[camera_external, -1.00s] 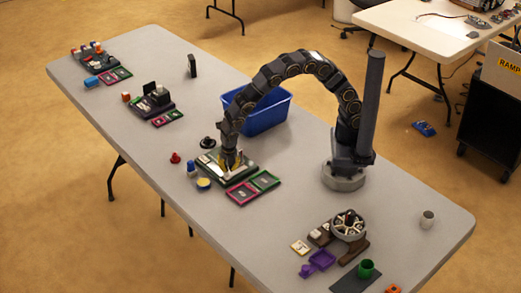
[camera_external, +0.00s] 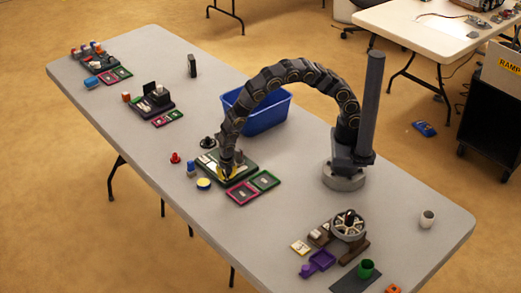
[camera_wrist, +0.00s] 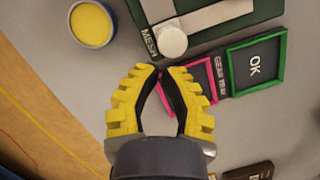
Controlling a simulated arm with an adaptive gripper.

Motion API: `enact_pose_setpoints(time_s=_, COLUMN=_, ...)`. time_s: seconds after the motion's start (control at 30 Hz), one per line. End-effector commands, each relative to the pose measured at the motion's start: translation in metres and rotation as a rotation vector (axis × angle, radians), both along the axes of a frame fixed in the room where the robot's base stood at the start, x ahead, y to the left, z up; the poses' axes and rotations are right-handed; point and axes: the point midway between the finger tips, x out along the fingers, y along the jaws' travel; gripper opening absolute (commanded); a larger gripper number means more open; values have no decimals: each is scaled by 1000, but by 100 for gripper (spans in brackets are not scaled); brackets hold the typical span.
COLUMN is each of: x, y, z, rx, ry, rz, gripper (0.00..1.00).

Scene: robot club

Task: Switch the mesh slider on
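The mesh slider's round white knob (camera_wrist: 172,41) is beside the "MESH" label on the dark green board (camera_wrist: 268,10), among pale strips. In the external view, the board (camera_external: 243,177) lies mid-table, with my gripper (camera_external: 227,176) low over its near side, hiding the knob. In the wrist view, my gripper (camera_wrist: 160,70) has yellow ribbed fingers whose tips nearly meet, with nothing seen between them. The tips appear just short of the knob; I cannot tell whether they touch it.
A yellow-topped round pot (camera_wrist: 92,24) is left of the board. Pink (camera_wrist: 196,75) and green (camera_wrist: 257,64) frames adjoin it; the green one reads "OK". A blue bin (camera_external: 264,116) stands behind. Other small stations sit toward both table ends.

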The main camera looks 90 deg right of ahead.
Motion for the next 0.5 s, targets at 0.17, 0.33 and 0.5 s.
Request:
enact_pose_setpoints(time_s=0.17, x=0, y=0, z=0, rx=0, ry=0, rz=0, gripper=0)
enact_pose_setpoints(time_s=0.33, x=17, y=-17, z=-1, rx=0, ry=2, rz=-5, gripper=0)
enact_pose_setpoints(time_s=0.5, x=38, y=-37, z=0, rx=1, ry=-1, rz=-3, gripper=0)
